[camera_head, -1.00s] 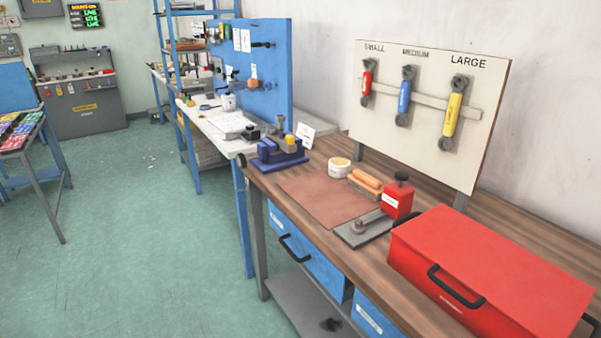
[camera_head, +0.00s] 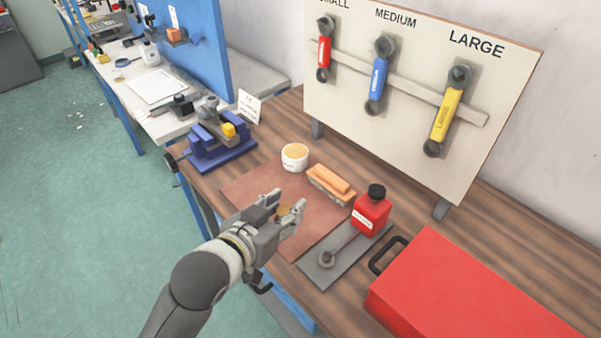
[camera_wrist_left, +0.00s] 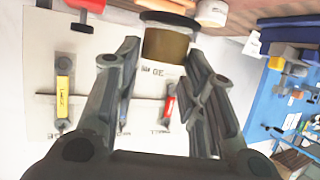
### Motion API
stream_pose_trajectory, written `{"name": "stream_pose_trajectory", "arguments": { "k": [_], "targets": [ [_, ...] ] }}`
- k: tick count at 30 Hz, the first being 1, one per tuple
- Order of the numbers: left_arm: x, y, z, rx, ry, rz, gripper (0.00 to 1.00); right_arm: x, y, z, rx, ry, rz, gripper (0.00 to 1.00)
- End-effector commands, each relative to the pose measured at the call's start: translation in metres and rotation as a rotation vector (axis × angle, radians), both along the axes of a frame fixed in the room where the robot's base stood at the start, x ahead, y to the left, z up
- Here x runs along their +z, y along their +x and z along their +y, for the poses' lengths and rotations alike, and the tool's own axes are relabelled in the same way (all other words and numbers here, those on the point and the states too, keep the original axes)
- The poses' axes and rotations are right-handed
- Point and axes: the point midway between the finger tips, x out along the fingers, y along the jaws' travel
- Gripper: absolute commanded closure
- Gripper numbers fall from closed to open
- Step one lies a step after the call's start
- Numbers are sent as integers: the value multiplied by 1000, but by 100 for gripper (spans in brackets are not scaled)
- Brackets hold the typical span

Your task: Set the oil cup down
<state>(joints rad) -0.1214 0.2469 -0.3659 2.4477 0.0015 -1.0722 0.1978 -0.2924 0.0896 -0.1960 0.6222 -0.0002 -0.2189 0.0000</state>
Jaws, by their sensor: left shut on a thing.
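My left gripper (camera_head: 286,207) reaches in over the brown mat (camera_head: 240,187) on the wooden bench. It is shut on a small brown cup, which I take to be the oil cup (camera_head: 284,211). Its fingers partly hide the cup in the head view. In the left wrist view the cup (camera_wrist_left: 165,45) shows as a brass-brown cylinder with a dark rim at the fingertips. The cup appears to be above the mat; I cannot tell how high. My right gripper is not in view.
Around the mat are a white tub (camera_head: 295,156), a brush (camera_head: 331,187), a red bottle (camera_head: 371,213), a grey plate (camera_head: 318,276) and a blue vise (camera_head: 222,152). A red toolbox (camera_head: 465,290) stands at right. The wrench board (camera_head: 420,60) rises behind. The mat's left part is clear.

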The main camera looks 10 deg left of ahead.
Motion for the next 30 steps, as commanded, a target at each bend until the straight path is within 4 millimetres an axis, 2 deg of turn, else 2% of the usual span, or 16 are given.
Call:
{"name": "stream_pose_trajectory", "arguments": {
  "k": [1, 4, 8, 14, 15, 22, 30],
  "targets": [
    [5, 4, 1, -3, 4, -1, 90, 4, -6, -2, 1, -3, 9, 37],
    [0, 15, 7, -3, 5, 1, 90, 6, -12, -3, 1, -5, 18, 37],
    [-13, 41, 22, 0, 6, 2, 90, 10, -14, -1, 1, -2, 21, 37],
    [-33, 83, 44, 0, 3, 1, 90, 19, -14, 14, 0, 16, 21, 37],
    [-42, 89, 47, -1, 1, 5, 90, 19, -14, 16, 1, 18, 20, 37],
    [-78, 114, 60, -2, 0, 1, 90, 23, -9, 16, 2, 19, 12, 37],
    [-95, 126, 67, -2, 0, 0, 90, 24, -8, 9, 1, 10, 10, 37]
  ]
}}
